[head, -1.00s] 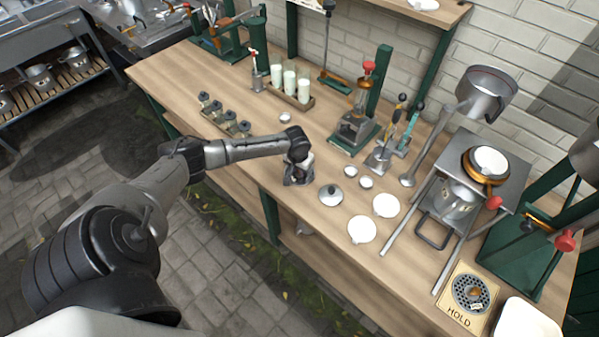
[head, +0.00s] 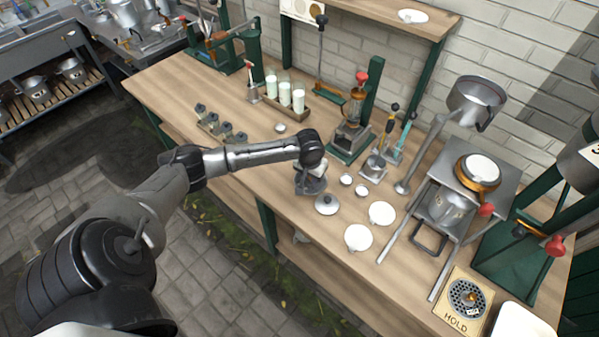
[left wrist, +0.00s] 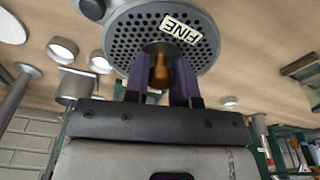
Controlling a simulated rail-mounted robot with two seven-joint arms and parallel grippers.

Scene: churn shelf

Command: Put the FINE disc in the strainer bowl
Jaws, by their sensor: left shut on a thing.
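The FINE disc (left wrist: 160,32) is a grey perforated metal plate with a white FINE label and a brass knob. My left gripper (left wrist: 159,85) is shut on that knob in the left wrist view. In the head view my left gripper (head: 311,184) is over the front part of the wooden bench, and the disc is hard to make out there. A metal bowl (head: 476,103) on an angled arm stands at the right, and a pot with a copper-coloured ring (head: 478,171) is below it. I cannot tell which is the strainer bowl. My right gripper is not in view.
A knobbed lid (head: 327,204) lies close beside the left gripper, with white discs (head: 358,237) to its right. A HOLD plate (head: 466,302) with a perforated disc is at the front right. A red-knobbed press (head: 352,125) and a rack of white glasses (head: 284,94) stand behind.

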